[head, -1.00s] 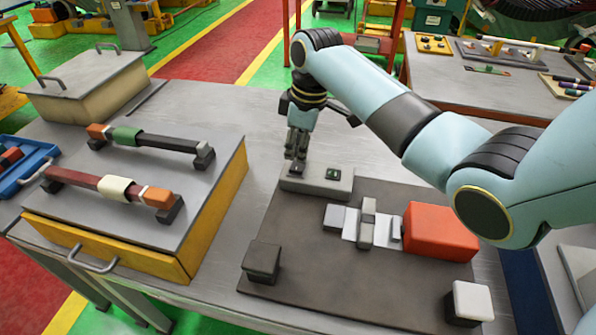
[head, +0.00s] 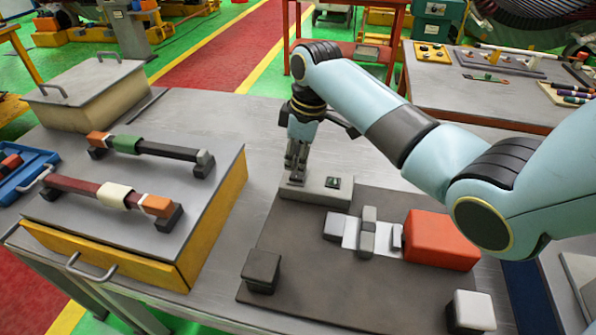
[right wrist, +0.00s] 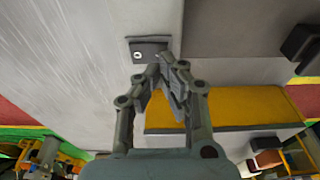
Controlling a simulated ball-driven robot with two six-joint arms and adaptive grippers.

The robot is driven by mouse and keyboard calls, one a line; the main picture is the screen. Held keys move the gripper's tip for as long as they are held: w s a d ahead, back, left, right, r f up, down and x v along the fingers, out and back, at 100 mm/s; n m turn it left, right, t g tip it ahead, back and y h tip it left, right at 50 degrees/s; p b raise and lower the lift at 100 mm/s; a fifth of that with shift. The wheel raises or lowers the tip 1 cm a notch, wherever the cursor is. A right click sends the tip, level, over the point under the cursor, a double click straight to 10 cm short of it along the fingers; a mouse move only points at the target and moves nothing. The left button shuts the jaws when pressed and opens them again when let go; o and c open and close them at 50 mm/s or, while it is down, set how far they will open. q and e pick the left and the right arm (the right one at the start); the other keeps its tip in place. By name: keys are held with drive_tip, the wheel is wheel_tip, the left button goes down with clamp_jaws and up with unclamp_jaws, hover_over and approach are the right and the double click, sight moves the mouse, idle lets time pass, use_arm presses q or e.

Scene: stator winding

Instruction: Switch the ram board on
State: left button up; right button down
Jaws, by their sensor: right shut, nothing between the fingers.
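The ram board (head: 300,235) is a dark flat plate on the grey table. It carries a grey switch box (head: 315,193) at its back edge, an orange block (head: 440,240) and pale grey blocks. One small dark switch (head: 333,183) shows on the box; the left one is hidden behind the fingers. My right gripper (head: 296,180) is shut and empty, pointing down at the left end of the box. In the right wrist view its tips (right wrist: 165,65) overlap a small dark plate (right wrist: 148,48) with a pale round mark. I cannot tell whether they touch. My left gripper is out of view.
A grey-topped yellow drawer unit (head: 215,225) with two rods on it stands to the left. A dark block (head: 262,268) and a white-topped block (head: 472,310) stand at the board's front. Table space behind the box is clear.

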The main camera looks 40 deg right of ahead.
sight(297, 177)
idle(0.6)
drive_tip(key=shift+f+b, duration=0.5)
drive_tip(key=shift+f, duration=0.55)
idle(0.3)
wheel_tip(297, 177, up, 7)
drive_tip(key=p, duration=0.8)
drive_tip(key=shift+r, duration=0.1)
idle(0.4)
